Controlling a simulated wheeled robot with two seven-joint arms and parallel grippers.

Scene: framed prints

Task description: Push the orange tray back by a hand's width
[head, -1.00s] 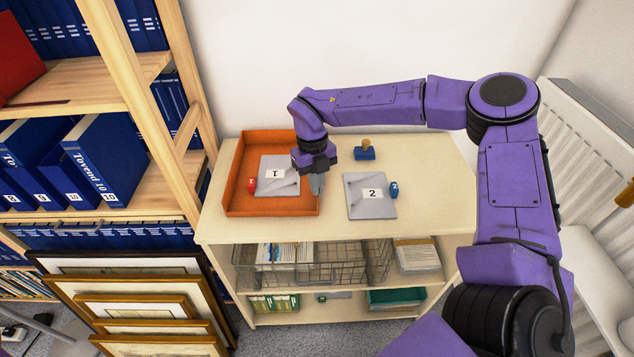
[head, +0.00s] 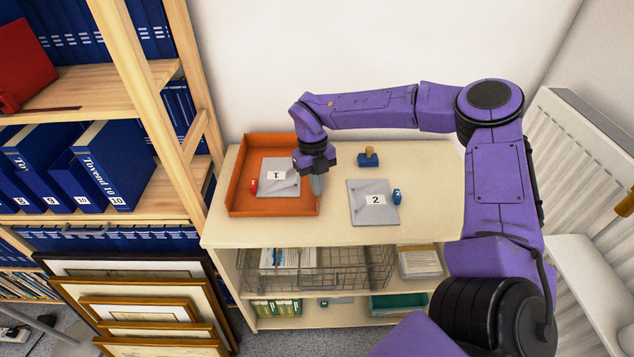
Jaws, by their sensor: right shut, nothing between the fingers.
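The orange tray (head: 238,178) lies on the left part of the cabinet top, its back edge near the wall. In it are a grey envelope (head: 280,188) marked 1 and a small red object (head: 253,187). My right gripper (head: 318,193) is shut and empty, pointing down at the tray's right side. It covers part of that side, and I cannot tell whether it touches the tray. My left gripper is out of view.
A grey envelope (head: 372,214) marked 2, a small blue object (head: 397,196) and a stamp with a blue base (head: 368,160) stand right of the tray on the cabinet top (head: 430,190). A wooden shelf (head: 150,70) with blue binders borders the left. Framed prints (head: 140,300) lean below.

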